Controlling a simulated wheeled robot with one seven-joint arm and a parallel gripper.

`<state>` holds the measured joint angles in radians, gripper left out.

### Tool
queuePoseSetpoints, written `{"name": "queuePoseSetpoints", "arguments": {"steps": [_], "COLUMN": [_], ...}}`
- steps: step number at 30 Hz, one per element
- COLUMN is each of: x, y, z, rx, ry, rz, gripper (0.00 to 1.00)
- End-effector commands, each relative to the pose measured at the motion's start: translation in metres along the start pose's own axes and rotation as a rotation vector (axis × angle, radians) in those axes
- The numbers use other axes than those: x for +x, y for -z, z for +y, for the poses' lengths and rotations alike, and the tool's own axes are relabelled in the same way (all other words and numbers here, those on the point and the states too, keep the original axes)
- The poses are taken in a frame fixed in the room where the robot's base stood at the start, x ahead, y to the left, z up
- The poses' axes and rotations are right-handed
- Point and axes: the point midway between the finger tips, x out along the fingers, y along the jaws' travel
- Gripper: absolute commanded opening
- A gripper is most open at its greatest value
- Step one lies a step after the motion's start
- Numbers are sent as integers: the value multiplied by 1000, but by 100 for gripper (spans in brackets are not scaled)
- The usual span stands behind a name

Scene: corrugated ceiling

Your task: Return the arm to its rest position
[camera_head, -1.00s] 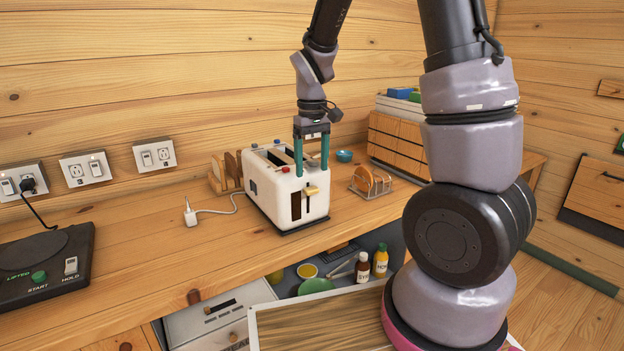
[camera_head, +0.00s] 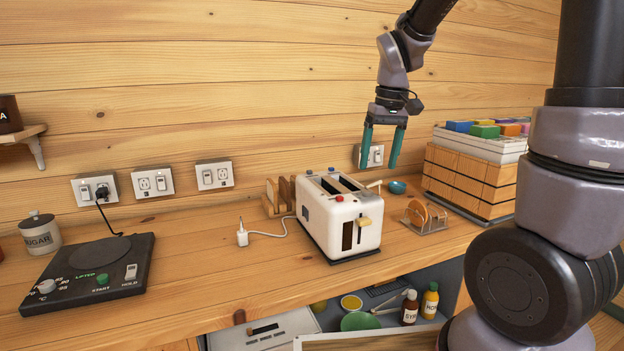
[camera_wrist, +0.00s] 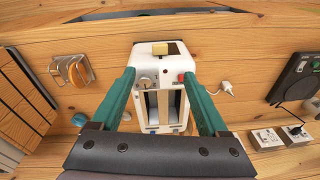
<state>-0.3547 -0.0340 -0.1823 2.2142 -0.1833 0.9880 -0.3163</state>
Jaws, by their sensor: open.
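My gripper (camera_head: 383,146) hangs in the air above the right rear of the toaster, its two teal fingers pointing down and spread apart. Nothing is between them. In the wrist view my gripper (camera_wrist: 162,95) is open too, with the white toaster (camera_wrist: 150,63) below and beyond the fingers. In the head view the toaster (camera_head: 341,222) stands upright on the wooden counter (camera_head: 200,265). My arm rises from the gripper to the top of the picture, and a thick lower part of it fills the right side.
A toast rack (camera_head: 425,216) and a drawer box (camera_head: 468,180) stand right of the toaster. A loose plug (camera_head: 242,236) lies left of it. A black hot plate (camera_head: 90,270) sits at the left. Bottles (camera_head: 410,307) and bowls are on the shelf below. Air above the left counter is free.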

Motion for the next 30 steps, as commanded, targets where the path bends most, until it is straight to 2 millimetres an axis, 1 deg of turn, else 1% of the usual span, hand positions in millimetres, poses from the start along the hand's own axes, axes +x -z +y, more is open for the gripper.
{"name": "queuePoseSetpoints", "arguments": {"steps": [1, 3, 6, 9, 12, 15, 19, 23, 30], "x": [-20, -41, -68, -92, -109, -120, -127, -129, -129], "y": [-10, -23, -45, -68, -90, -107, -121, -126, -126], "z": [4, 8, 11, 13, 14, 13, 11, 11, 11], "rx": [49, 115, 207, 297, 375, 437, 488, 507, 508], "ry": [19, 43, 73, 98, 117, 130, 141, 144, 145], "rz": [51, 113, 200, 287, 368, 433, 485, 504, 504], "gripper": [78, 78, 78, 78, 78, 78, 78, 78, 78]}}
